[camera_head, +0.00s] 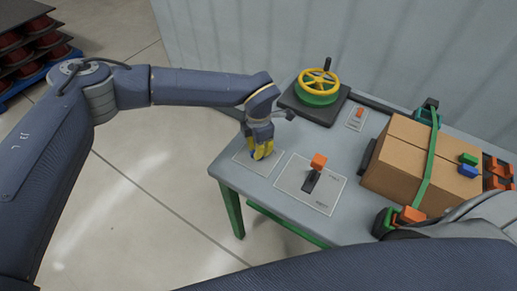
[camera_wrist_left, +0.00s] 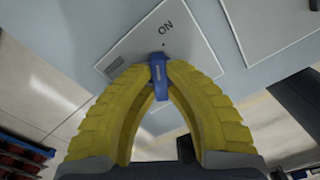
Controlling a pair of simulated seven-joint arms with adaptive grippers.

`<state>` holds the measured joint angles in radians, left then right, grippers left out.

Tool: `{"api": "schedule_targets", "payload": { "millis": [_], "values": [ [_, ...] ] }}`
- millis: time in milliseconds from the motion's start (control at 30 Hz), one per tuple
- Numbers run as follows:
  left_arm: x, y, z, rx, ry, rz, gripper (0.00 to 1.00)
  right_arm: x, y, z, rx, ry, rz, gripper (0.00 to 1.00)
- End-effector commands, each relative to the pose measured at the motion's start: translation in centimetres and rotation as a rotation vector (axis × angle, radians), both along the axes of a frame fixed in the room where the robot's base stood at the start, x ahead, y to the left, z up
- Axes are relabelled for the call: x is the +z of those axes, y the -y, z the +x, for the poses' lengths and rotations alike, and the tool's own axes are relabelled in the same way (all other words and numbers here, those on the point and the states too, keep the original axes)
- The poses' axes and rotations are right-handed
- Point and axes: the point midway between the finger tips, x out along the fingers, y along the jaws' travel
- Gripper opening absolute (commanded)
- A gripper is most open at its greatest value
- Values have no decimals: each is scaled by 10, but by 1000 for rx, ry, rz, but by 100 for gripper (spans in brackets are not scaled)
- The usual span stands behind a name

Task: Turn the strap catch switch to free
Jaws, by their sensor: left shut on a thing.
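My left gripper (camera_head: 263,154) reaches down to a small light plate (camera_head: 241,158) at the table's near left corner. In the left wrist view its yellow fingers (camera_wrist_left: 158,68) are shut on a blue switch handle (camera_wrist_left: 159,92). The handle stands over the plate (camera_wrist_left: 122,65), which reads ON near one end. The fingers hide the handle in the head view. A larger plate beside it carries a black lever with an orange knob (camera_head: 319,161). A small plate farther back has an orange switch (camera_head: 360,113). I cannot tell which one is the strap catch switch.
A yellow handwheel (camera_head: 317,84) stands at the back of the grey table (camera_head: 262,188). A cardboard box (camera_head: 392,168) with a green strap (camera_head: 431,155) sits to the right. My right arm crosses the bottom.

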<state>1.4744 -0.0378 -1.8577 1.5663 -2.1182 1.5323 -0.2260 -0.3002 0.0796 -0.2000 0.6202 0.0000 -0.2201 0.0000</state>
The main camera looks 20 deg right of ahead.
Motion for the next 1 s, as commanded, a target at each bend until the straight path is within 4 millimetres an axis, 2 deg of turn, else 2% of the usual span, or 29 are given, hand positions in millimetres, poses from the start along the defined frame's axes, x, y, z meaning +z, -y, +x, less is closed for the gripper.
{"api": "schedule_targets", "payload": {
  "millis": [1000],
  "values": [
    [-1, 0, 0, 959, -1, 1, 0, 0, 0, 0, 0, 0, 0, 44]
  ]
}}
